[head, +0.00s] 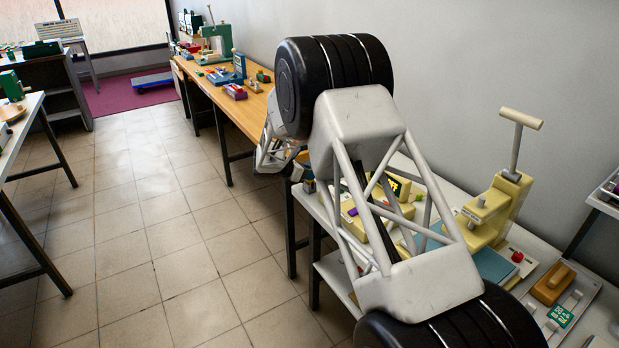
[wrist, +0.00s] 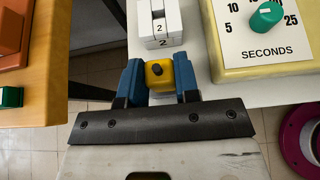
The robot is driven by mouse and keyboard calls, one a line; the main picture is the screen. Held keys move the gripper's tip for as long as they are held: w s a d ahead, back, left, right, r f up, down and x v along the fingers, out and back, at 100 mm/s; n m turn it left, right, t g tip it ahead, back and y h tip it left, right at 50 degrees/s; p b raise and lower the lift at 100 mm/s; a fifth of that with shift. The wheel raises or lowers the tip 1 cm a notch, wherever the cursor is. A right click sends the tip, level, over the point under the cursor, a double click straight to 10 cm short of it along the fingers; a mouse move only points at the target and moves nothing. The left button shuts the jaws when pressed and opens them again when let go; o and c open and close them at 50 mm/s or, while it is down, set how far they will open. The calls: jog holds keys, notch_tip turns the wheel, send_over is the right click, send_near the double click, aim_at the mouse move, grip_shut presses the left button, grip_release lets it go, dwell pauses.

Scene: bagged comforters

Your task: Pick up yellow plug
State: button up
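In the wrist view, the yellow plug (wrist: 159,73) is a small yellow block with a dark round spot on its face. It sits between the two blue fingers of my gripper (wrist: 160,78), which touch it on both sides. The plug shows over the front edge of a white table, just in front of a white block marked 2. In the head view, my arm hides most of the gripper, and I cannot make out the plug clearly there.
The white block marked 2 (wrist: 158,24) stands ahead of the plug. A timer panel (wrist: 232,62) with a green dial (wrist: 266,17) is at right. A wooden table (wrist: 52,70) is at left, with a gap between. A magenta ring (wrist: 298,140) lies lower right.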

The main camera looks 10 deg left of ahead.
jog(key=c, duration=0.3)
jog(key=shift+c, duration=0.2)
jog(key=shift+r, duration=1.7)
jog(key=shift+s+d+r, duration=0.15)
jog(key=shift+s, duration=0.15)
jog(key=s+d+r, duration=0.1)
jog(key=s+d, duration=0.5)
jog(key=s, duration=0.8)
jog(key=shift+d+r, duration=0.15)
jog(key=shift+d, duration=0.05)
